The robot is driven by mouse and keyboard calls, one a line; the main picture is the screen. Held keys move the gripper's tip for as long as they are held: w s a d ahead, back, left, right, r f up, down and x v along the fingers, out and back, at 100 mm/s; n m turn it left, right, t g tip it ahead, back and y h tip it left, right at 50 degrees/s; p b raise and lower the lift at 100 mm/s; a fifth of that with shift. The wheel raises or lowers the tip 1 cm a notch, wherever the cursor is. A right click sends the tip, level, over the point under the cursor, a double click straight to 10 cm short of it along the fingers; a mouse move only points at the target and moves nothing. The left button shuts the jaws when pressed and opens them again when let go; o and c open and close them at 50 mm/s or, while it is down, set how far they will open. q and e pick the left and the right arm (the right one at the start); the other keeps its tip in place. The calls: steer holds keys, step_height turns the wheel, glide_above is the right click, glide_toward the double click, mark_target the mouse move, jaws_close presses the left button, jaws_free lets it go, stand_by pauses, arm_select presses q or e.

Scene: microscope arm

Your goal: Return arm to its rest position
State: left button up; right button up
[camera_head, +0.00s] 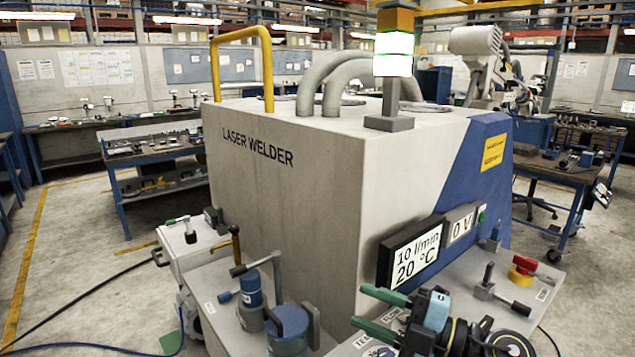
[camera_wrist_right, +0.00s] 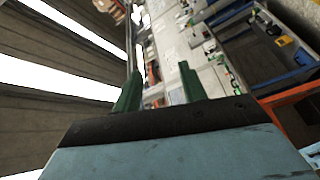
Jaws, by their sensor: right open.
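My right gripper (camera_head: 362,307) is in the lower right of the head view, its two green fingers pointing left and spread apart. It is open and empty in front of the laser welder (camera_head: 290,190), above the ledge at its foot. The right wrist view also shows the gripper (camera_wrist_right: 158,90) with a clear gap between its green fingers and nothing held. My left gripper is not in view. No microscope arm can be made out. A pale jointed arm (camera_head: 482,62) stands behind the welder at the back right.
The display panel (camera_head: 415,255) is close behind my right gripper. A red and yellow knob (camera_head: 523,268) and a small lever (camera_head: 485,282) stand right of it. Blue cylindrical fittings (camera_head: 288,328) stand to the left. Workbenches (camera_head: 155,145) line the back; floor at the left is open.

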steer(key=d+m+t+h, duration=0.8)
steer(key=m+t+h, duration=0.25)
steer(key=m, duration=0.55)
steer(key=s+d+f+m+g+h, duration=0.5)
steer(key=d+f+m+h, duration=0.15)
steer(key=f, duration=0.45)
steer(key=s+a+f+m+g, duration=0.1)
steer(key=s+f+g, duration=0.45)
steer(key=s, duration=0.55)
steer(key=s+f+m+g, duration=0.1)
steer(key=s+f+g, duration=0.45)
steer(key=s, duration=0.55)
step_height(320, 180, down, 28)
steer(key=s+g+b, duration=0.1)
steer(key=b, duration=0.1)
arm_select(q)
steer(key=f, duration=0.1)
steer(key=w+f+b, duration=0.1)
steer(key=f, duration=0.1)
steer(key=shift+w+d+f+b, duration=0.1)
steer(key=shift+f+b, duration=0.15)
steer(key=shift+b, duration=0.05)
arm_select(e)
steer(key=s+d+f+g, duration=0.1)
steer(key=s+d+f, duration=0.1)
steer(key=s+f, duration=1.3)
steer(key=shift+s+d+f+n, duration=0.25)
steer(key=shift+s+d+n, duration=0.1)
steer(key=shift+s, duration=0.35)
